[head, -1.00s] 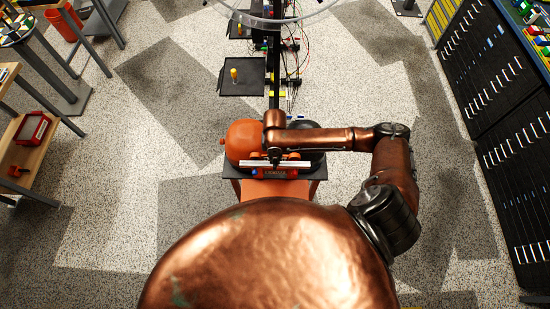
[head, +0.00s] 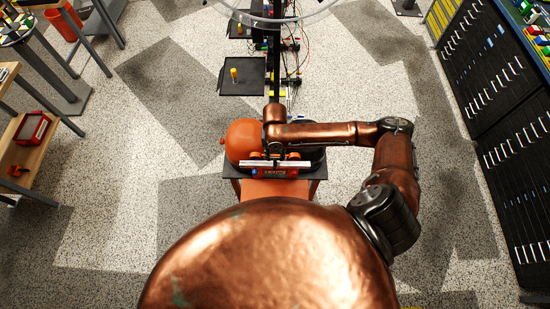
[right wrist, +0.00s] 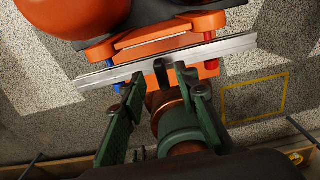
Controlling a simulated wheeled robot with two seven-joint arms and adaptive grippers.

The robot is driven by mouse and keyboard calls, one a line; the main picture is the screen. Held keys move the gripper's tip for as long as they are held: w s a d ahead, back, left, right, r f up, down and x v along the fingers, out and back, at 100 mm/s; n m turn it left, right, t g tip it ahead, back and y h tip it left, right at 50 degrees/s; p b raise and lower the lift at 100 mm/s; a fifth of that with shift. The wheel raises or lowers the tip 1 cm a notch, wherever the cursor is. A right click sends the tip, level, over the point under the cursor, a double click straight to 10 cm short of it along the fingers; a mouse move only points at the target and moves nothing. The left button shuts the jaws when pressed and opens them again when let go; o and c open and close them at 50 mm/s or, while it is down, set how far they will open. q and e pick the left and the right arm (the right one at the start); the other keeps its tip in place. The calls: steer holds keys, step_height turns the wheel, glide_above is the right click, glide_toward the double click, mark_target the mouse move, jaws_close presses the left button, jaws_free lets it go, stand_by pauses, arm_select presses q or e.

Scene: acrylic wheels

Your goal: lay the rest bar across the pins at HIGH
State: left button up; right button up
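The silver rest bar (head: 300,164) lies crosswise over the orange stand (head: 275,188) in the head view. In the right wrist view the bar (right wrist: 105,76) runs across a blue pin (right wrist: 125,60) at left and a red pin (right wrist: 209,52) at right. Blue and red show on both sides of it there. I cannot tell whether it touches both pins or at which level. My right gripper (head: 275,157) is at the bar's middle. Its green fingers (right wrist: 160,82) stand apart, with a small dark piece at the bar between them. My left gripper is not in view.
A rounded orange body (head: 240,139) stands just behind the bar. A dark drawer cabinet (head: 505,130) is at right, a wooden bench (head: 30,150) at left.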

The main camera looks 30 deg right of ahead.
mark_target(275, 161)
step_height(275, 161, up, 9)
steer(key=shift+r, duration=0.15)
stand_by(0.7)
